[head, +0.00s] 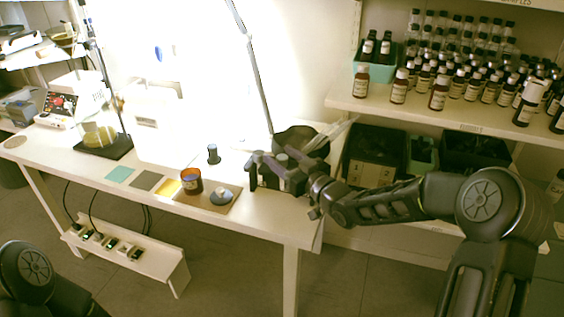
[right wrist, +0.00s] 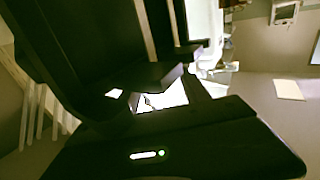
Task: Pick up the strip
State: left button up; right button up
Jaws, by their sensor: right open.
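My right gripper (head: 262,170) is open at the right end of the white bench, low over its top, with its fingers toward the left. I cannot make out the strip for certain. A pale, narrow shape (head: 342,130) shows behind the gripper, beside a dark round container (head: 300,138), and may be paper. In the right wrist view, dark gripper parts fill much of the picture, with a bright white patch (right wrist: 165,96) in the gap between them. I cannot tell what that patch is. Only a joint of my left arm shows, at the lower left; its gripper is out of view.
On the bench (head: 270,222) stand an amber jar (head: 191,181), a grey-blue round piece (head: 221,197) on a brown board, a small dark cylinder (head: 213,154) and flat coloured squares (head: 119,174). A lamp pole (head: 258,80) rises behind. Shelves of bottles (head: 438,95) stand at right.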

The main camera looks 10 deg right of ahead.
jog(key=shift+w, duration=0.1)
jog(key=shift+c, duration=0.3)
jog(key=c, duration=1.1)
